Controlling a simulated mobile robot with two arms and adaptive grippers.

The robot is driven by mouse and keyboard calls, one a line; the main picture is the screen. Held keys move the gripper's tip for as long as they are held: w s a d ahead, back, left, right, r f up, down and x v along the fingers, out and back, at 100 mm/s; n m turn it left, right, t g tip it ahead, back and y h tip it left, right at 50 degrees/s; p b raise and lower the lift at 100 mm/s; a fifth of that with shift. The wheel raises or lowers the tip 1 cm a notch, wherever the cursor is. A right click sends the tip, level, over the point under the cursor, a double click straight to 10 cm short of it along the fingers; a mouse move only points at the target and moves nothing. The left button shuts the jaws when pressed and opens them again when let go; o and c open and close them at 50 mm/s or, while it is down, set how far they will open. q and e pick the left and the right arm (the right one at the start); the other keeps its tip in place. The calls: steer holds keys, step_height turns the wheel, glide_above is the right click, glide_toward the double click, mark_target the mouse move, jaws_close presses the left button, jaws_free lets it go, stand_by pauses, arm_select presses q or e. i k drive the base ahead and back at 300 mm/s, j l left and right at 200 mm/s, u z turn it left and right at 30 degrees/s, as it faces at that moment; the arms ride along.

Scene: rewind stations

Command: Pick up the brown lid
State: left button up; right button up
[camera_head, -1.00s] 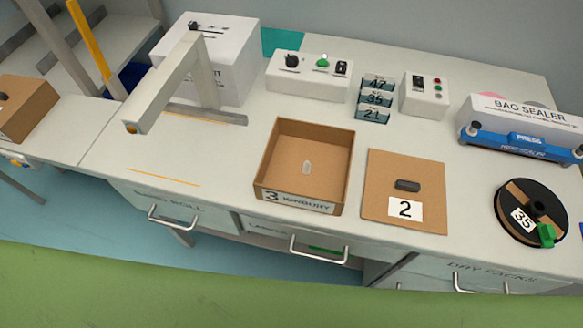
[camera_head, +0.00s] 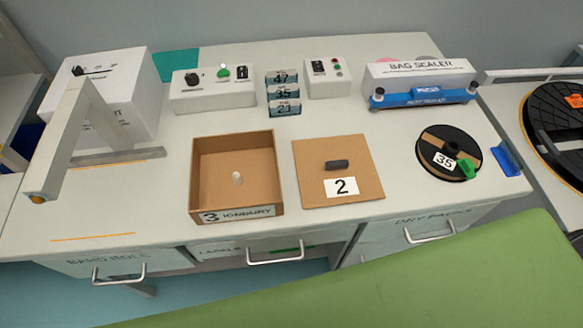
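The brown lid (camera_head: 311,184) is a flat square panel lying on the white workbench. It has a dark grey handle (camera_head: 337,164) and a white label reading "2" (camera_head: 341,187). Just left of it, apart from it, stands an open brown box (camera_head: 196,178) with a label reading "3" and a small whitish piece (camera_head: 237,178) inside. Neither of my grippers shows in the head view.
A black reel labelled 35 (camera_head: 432,148) with a green clip lies right of the lid. The bag sealer (camera_head: 420,82), a control box (camera_head: 214,98) and a grey angled frame (camera_head: 75,130) stand around. A green surface (camera_head: 440,285) fills the near foreground. Drawer handles (camera_head: 276,257) stick out in front.

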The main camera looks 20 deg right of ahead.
mark_target(340, 169)
steer(key=l+z, duration=0.1)
steer(key=z, duration=0.25)
steer(key=l+z, duration=0.15)
steer(key=z, duration=0.2)
steer(key=k+l, duration=0.1)
steer(key=l, duration=0.15)
